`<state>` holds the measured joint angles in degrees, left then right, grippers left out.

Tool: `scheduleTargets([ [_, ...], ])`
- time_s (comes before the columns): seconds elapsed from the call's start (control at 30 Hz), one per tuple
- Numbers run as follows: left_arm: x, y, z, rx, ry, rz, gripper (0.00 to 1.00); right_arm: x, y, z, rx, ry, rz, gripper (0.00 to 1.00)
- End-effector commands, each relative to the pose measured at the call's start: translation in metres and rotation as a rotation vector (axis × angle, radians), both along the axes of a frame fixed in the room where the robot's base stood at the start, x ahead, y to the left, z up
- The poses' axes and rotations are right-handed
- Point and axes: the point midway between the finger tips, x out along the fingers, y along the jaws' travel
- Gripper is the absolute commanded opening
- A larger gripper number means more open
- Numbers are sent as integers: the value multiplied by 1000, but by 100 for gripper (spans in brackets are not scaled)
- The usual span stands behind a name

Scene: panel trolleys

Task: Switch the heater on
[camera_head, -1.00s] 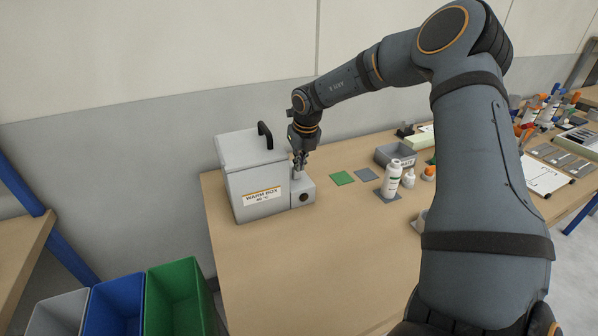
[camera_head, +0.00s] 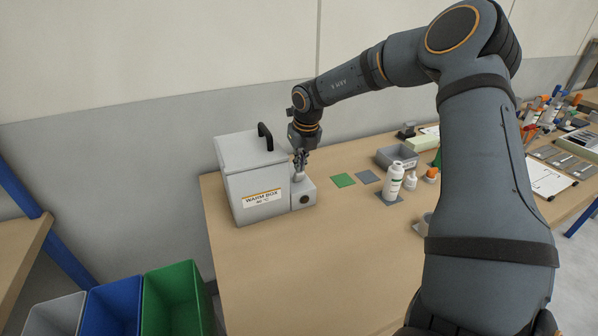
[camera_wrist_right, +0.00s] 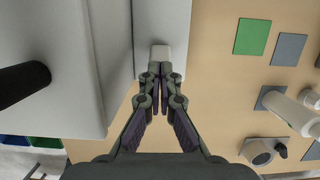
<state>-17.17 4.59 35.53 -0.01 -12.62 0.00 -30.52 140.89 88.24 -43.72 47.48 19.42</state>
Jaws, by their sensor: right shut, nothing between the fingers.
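The heater is a light grey box labelled "WARM BOX" (camera_head: 246,205) with a black handle on its lid, at the left end of the workbench. A small grey control housing (camera_head: 303,194) with a dark round knob or socket on its front adjoins its right side. A pale upright lever (camera_wrist_right: 160,52) stands on that housing, just beyond my fingertips in the wrist view. My right gripper (camera_head: 300,162) is above the housing, pointing down. In the wrist view its fingertips (camera_wrist_right: 160,72) are together and empty, very close to the lever; I cannot tell whether they touch. My left gripper is not in view.
Right of the housing lie a green square (camera_head: 343,180) and a grey square (camera_head: 368,177) on the workbench (camera_head: 265,270). White bottles (camera_head: 393,184) and a grey bin (camera_head: 398,155) stand further right. Grey, blue and green crates (camera_head: 178,295) stand at the lower left.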

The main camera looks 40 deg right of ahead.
Motion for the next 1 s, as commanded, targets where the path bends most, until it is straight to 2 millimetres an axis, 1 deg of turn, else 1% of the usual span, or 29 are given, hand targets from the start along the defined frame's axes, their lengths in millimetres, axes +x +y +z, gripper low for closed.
scheduleTargets([
  [0.03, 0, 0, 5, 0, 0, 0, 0, 1, 0, 10, -1, -3, 0, 0],
  [0.3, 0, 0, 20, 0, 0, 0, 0, 1, 0, 44, -2, -6, -1, 0],
  [0.43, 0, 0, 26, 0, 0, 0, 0, 1, -1, 57, -2, -5, -1, 0],
  [0.5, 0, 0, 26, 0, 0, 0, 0, 1, -1, 60, -2, -4, 0, 0],
  [1.0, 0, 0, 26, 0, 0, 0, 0, 1, -1, 60, -2, -4, 0, 0],
])
